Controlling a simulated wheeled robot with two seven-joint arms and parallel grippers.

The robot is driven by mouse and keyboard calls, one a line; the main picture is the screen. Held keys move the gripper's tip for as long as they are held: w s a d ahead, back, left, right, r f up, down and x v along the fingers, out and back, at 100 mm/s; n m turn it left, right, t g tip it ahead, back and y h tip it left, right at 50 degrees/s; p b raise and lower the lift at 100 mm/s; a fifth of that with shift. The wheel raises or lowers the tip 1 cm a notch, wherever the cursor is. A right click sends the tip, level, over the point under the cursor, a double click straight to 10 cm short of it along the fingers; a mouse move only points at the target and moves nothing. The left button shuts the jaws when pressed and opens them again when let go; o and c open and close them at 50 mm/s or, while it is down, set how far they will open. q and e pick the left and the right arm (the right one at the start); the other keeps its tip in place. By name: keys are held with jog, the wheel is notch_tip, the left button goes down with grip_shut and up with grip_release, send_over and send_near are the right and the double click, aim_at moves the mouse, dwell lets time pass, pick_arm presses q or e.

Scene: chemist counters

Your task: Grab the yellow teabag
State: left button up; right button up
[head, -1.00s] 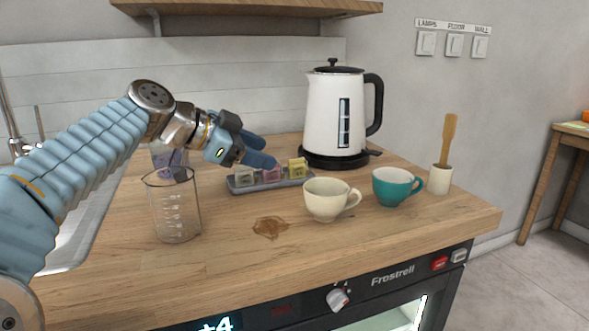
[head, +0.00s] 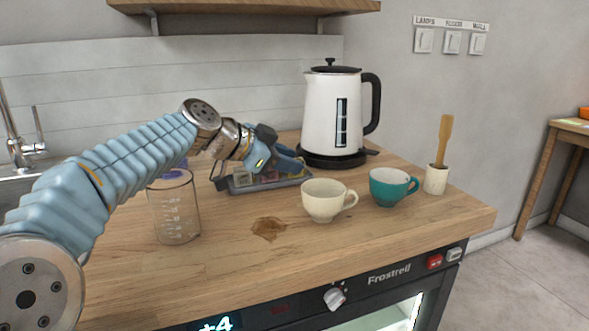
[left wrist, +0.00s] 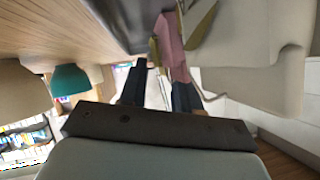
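A grey tray (head: 262,188) on the wooden counter holds the teabags. A whitish one (head: 243,180) and a pink one (head: 269,178) show in the head view; my left gripper largely hides the yellow teabag at the tray's right end. My left gripper (head: 297,163) reaches low over that end. In the left wrist view its two dark fingers (left wrist: 158,88) stand apart, with the pink teabag (left wrist: 172,40) beyond them. Olive-yellow patches, likely the yellow teabag (left wrist: 200,24), show beside the pink. I cannot tell whether a finger touches it. My right gripper is out of view.
A white kettle (head: 333,110) stands close behind and right of the gripper. A cream cup (head: 325,202), a teal cup (head: 388,188) and a pestle in a mortar (head: 437,180) stand to the right. A glass beaker (head: 175,212) is left, near my arm. A brown stain (head: 268,228) marks the front.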

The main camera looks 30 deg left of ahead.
pick_arm(q)
grip_shut()
dwell(0.4)
